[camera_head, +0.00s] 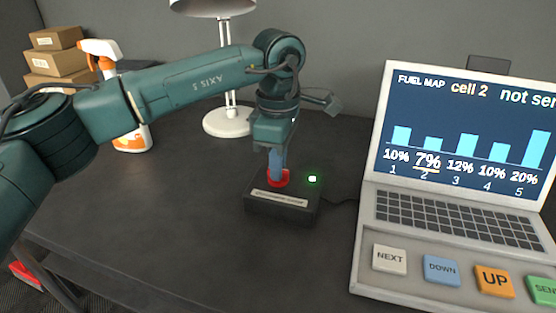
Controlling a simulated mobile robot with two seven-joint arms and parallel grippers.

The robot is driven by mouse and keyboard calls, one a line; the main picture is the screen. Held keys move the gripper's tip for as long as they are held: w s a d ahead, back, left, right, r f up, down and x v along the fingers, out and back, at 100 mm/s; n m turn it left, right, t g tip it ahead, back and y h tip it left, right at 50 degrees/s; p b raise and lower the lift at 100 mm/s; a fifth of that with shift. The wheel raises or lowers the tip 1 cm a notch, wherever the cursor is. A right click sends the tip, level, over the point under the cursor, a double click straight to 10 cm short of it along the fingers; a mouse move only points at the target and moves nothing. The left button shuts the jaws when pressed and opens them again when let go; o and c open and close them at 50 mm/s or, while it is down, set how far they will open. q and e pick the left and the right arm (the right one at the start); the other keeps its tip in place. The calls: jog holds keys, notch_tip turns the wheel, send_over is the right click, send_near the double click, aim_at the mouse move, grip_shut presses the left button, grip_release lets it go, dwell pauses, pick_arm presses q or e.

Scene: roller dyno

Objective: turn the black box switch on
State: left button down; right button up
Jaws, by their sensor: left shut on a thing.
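The black box (283,207) sits on the dark table, left of the laptop, with a pale label on its front. A red switch part (278,178) shows on its top, and a small green light (312,179) glows beside it. My left gripper (277,172) points down from above, its blue fingers shut on the switch. The fingers hide most of the switch, so its exact position cannot be told. My right gripper is out of view.
A laptop (457,205) showing a fuel map bar chart stands at right, with large labelled buttons on its front. A white lamp (228,121) stands behind. A spray bottle (133,139) and cardboard boxes (58,62) are at back left. The front table is clear.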

pick_arm(q)
jog(key=shift+r, duration=0.1)
dwell(0.4)
jog(key=c, duration=1.5)
grip_release()
jog(key=shift+o, duration=0.2)
notch_tip(320, 180, up, 13)
jog(key=shift+p, duration=0.3)
jog(key=shift+s, duration=0.1)
